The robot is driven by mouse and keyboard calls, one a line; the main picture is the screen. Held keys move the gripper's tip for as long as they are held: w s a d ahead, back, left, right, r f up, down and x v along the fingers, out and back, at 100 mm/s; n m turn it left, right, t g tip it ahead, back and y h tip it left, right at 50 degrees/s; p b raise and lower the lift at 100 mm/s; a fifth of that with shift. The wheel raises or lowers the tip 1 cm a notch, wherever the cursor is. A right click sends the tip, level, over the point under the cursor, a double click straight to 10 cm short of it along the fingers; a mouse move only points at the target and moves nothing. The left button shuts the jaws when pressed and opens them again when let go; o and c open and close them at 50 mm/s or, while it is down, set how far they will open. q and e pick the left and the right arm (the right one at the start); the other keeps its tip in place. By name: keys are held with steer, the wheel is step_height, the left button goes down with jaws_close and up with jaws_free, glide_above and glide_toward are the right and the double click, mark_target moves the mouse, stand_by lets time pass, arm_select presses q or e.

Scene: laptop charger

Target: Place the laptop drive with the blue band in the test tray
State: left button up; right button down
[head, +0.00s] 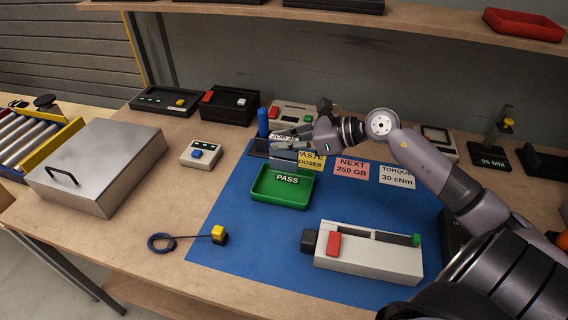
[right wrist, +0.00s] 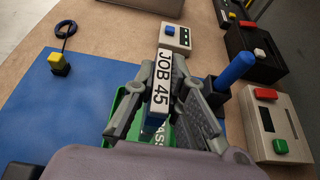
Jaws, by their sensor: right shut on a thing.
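My right gripper (head: 285,138) is shut on a slim piece with a white top lettered JOB 45 (right wrist: 162,82). Blue shows at its near end, so it seems to be the laptop drive with the blue band; the fingers hide its sides. The gripper is above the back edge of the blue mat, just behind a green tray lettered PASS (head: 282,190). That tray looks empty. In the right wrist view the green tray partly shows below the fingers. No tray is lettered as a test tray. My left gripper is not in view.
A grey unit with a red block (head: 370,252) stands front right on the mat. A blue cylinder (head: 263,122) stands close left of the gripper. Note cards (head: 352,168) line the mat's back. A metal box (head: 98,165) stands left. The front left of the mat is mostly clear.

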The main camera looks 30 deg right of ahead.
mark_target(271, 165)
step_height(271, 165, down, 7)
stand_by(0.4)
steer(key=shift+f, duration=0.15)
steer(key=c, duration=1.6)
jaws_free()
steer(key=shift+c, duration=0.2)
steer(key=shift+r, duration=0.25)
steer(key=b+v, duration=0.1)
steer(key=v, duration=1.1)
steer(key=shift+b, duration=0.3)
